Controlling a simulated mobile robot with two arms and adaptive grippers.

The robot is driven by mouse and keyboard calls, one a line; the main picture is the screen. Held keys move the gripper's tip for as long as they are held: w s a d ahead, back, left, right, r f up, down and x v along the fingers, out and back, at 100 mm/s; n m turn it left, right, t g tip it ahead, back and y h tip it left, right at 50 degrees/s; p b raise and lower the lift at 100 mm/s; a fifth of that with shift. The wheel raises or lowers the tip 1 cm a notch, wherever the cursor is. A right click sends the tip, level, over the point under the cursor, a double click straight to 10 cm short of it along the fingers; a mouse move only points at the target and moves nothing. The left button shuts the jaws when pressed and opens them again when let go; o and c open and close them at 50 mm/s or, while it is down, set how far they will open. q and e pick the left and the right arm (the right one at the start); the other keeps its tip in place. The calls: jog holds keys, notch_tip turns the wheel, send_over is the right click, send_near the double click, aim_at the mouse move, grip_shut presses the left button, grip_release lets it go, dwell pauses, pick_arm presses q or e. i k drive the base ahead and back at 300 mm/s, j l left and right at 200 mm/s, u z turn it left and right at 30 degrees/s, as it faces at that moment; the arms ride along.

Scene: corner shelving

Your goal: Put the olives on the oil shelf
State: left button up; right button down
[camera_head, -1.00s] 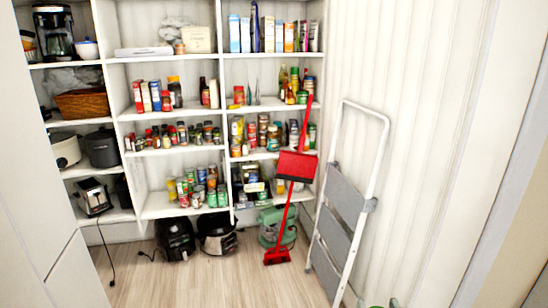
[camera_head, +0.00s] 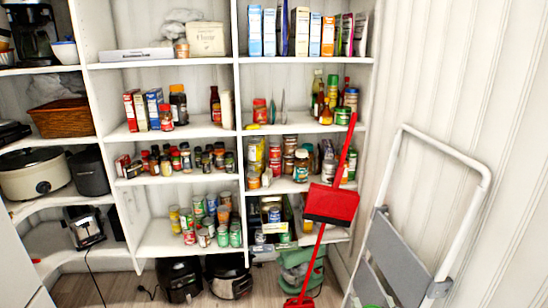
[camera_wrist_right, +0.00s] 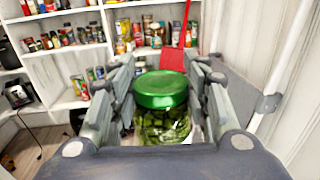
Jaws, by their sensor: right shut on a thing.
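A glass jar of olives (camera_wrist_right: 162,122) with a green lid is upright between the fingers of my right gripper (camera_wrist_right: 160,75) in the right wrist view. The fingers are shut on its sides. A little green shows at the bottom edge of the head view, probably the lid. Tall bottles, which look like oil or sauce bottles, stand at the right of a shelf (camera_head: 290,125) in the right bay. The jar is well in front of the shelving. My left gripper is not in view.
A red dustpan (camera_head: 331,204) on a long handle stands before the right bay's lower shelves. A white folding stepladder (camera_head: 462,165) leans by the right wall. The bottle shelf has bare room at its front and middle. Jars and cans fill the shelf below (camera_head: 285,184).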

aim_at(307, 124)
jog(key=i+j+u, duration=0.2)
jog(key=i, duration=1.2)
jog(key=l, duration=0.1)
